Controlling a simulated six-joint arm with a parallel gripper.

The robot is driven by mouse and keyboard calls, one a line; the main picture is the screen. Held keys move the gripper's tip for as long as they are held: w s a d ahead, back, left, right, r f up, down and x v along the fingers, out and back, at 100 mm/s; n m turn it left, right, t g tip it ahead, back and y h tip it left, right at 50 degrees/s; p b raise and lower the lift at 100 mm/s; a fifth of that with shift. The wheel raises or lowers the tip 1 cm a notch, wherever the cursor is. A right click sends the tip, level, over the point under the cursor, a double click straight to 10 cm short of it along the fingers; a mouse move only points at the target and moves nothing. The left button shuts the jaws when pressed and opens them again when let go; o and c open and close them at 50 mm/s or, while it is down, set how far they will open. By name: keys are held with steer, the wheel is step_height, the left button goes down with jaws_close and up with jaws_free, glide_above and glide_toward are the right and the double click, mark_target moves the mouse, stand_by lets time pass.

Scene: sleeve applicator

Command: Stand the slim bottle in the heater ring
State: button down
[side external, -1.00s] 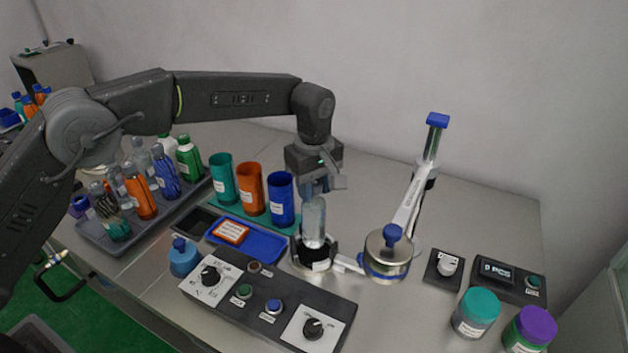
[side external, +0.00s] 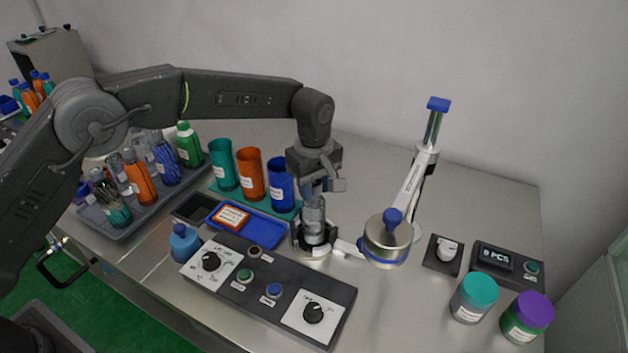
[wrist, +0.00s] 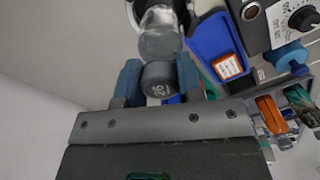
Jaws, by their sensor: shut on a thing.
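The slim bottle (side external: 314,214) is clear with a grey cap and stands upright under my gripper. In the wrist view the clear bottle (wrist: 160,40) and its numbered cap (wrist: 158,80) point away from me between the fingers. My gripper (side external: 315,187) is shut on the bottle near its top. The heater ring (side external: 300,240) is a metal ring behind the control panel. The bottle's lower end appears inside the ring. I cannot tell whether its base touches the bottom.
A control panel with knobs (side external: 270,288) lies in front of the ring. A round metal lid on an arm (side external: 386,246) is close on its right. A blue tray (side external: 262,236) and colored cups (side external: 250,175) stand at left. The back right table is clear.

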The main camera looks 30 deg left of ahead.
steer(key=shift+f, duration=0.15)
steer(key=shift+c, duration=1)
jaws_free()
steer(key=shift+r, duration=4.5)
